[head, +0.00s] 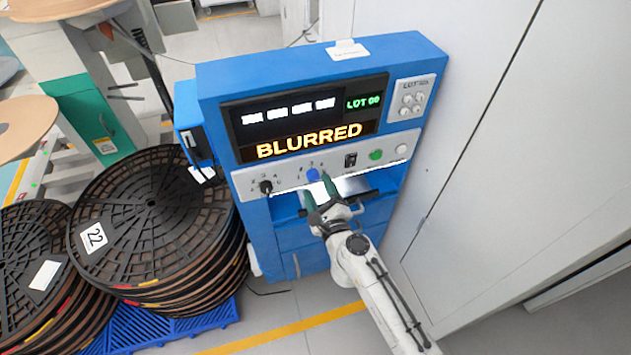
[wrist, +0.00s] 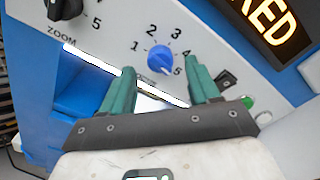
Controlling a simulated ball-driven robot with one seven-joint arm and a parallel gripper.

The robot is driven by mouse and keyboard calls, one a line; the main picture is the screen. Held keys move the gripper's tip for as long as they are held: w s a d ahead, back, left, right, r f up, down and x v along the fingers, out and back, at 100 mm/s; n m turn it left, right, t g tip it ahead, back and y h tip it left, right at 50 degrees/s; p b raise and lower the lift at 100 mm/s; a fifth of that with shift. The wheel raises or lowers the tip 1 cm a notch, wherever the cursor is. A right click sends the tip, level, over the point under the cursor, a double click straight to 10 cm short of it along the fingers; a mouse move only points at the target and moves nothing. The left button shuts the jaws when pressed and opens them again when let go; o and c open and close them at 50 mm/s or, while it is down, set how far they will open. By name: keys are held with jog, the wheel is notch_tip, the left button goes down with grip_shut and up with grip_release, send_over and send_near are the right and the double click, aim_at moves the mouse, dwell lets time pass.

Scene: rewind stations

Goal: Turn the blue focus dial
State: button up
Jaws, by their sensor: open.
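The blue focus dial (wrist: 160,60) sits on the light grey control panel, ringed by printed numbers 1 to 5. In the wrist view its white mark points to the lower right, near the 5. In the head view the dial (head: 312,174) shows just beyond my fingertips. My gripper (wrist: 162,75) is open, with its two green fingers apart on either side of the space below the dial. Nothing is between the fingers. I cannot tell how far the tips are from the panel. My gripper (head: 316,183) reaches the blue station from below. The station's display (head: 309,142) reads BLURRED.
A black zoom dial (wrist: 65,8) is left of the blue dial. A black switch (head: 351,159) and a green button (head: 376,155) are to its right. A lit shelf recess lies below the panel. Stacked black reels (head: 150,205) stand left; a white wall is right.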

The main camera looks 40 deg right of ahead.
aim_at(313, 177)
jog(key=shift+x, duration=1.4)
jog(key=c, duration=1)
